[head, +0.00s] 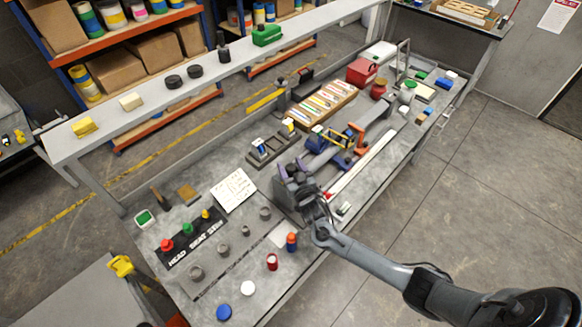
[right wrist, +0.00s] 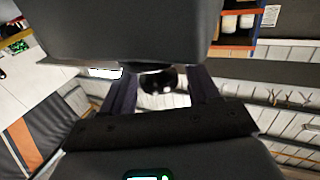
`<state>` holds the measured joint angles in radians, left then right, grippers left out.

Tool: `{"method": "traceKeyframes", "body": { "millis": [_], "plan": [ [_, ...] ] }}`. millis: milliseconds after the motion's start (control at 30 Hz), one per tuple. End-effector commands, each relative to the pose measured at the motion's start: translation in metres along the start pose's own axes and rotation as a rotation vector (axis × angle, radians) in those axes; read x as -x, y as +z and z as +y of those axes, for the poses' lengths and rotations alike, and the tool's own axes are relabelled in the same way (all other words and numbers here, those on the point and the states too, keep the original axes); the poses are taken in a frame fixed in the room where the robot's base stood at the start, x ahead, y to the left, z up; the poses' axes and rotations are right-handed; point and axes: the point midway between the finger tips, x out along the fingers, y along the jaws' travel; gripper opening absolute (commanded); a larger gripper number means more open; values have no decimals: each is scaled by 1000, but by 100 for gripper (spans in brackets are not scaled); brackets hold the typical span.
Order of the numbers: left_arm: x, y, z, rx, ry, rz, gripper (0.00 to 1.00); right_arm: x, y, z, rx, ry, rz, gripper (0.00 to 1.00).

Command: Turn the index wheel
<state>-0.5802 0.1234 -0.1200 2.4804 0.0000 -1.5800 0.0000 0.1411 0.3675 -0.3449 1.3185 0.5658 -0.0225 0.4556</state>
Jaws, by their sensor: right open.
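My right gripper (head: 291,172) is over the middle of the bench, with its arm coming in from the lower right. Its two dark fingers also show in the right wrist view (right wrist: 162,92), spread apart. A dark, shiny rounded thing (right wrist: 160,80) shows in the gap between them; I cannot tell whether it is the index wheel or whether the fingers touch it. In the head view I cannot make out the index wheel for certain. A blue, yellow and orange fixture (head: 340,142) stands just right of the gripper. My left gripper is not in view.
A grey workbench (head: 330,235) runs diagonally. A tray of coloured tools (head: 325,103) and a red box (head: 361,72) lie beyond the gripper. A white sheet (head: 233,190), red and blue-orange canisters (head: 272,262) and several short cups stand left and nearer. A raised shelf (head: 150,98) runs behind.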

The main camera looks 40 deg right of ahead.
Motion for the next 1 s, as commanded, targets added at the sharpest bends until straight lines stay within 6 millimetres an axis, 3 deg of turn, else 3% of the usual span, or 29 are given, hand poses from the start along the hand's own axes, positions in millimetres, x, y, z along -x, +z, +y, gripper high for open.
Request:
{"method": "traceKeyframes", "body": {
  "millis": [67,400,733,1000],
  "plan": [
    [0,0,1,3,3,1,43,0,0,0,0,0,0,60],
    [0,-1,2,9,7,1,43,0,0,0,0,0,0,12],
    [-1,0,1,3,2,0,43,0,0,1,1,-53,0,12],
    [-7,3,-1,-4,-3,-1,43,0,1,3,4,-229,2,12]
  ]
}}
